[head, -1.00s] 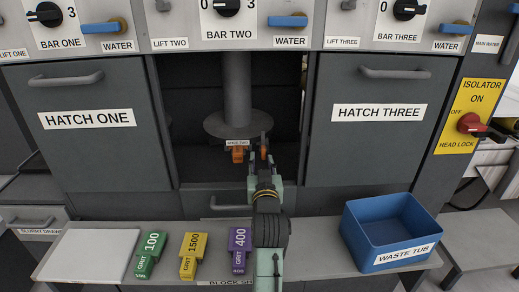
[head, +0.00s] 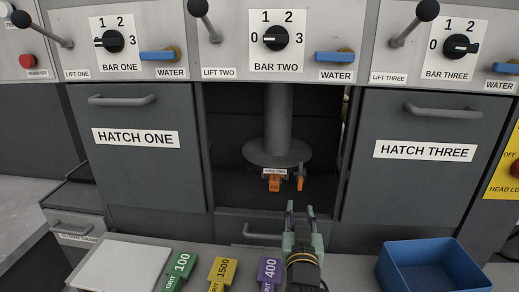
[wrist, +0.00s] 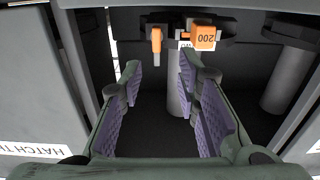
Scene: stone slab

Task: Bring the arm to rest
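My gripper (head: 299,209) is open and empty, at the front of the open middle bay between the hatches. In the wrist view its two purple-padded fingers (wrist: 160,82) stand apart with nothing between them. Ahead of the fingertips and apart from them, an orange block marked 200 (head: 274,184) sits under the round plate of the middle column; it also shows in the wrist view (wrist: 203,38). A smaller orange piece (head: 300,183) is just right of it, also seen in the wrist view (wrist: 156,38). My forearm reaches over the front shelf.
Hatch one (head: 140,165) and hatch three (head: 420,180) are shut on either side. On the shelf are a white slab (head: 120,265), green (head: 178,268), yellow (head: 222,272) and purple (head: 268,270) grit blocks, and a blue waste tub (head: 430,265). Levers and knobs line the panel above.

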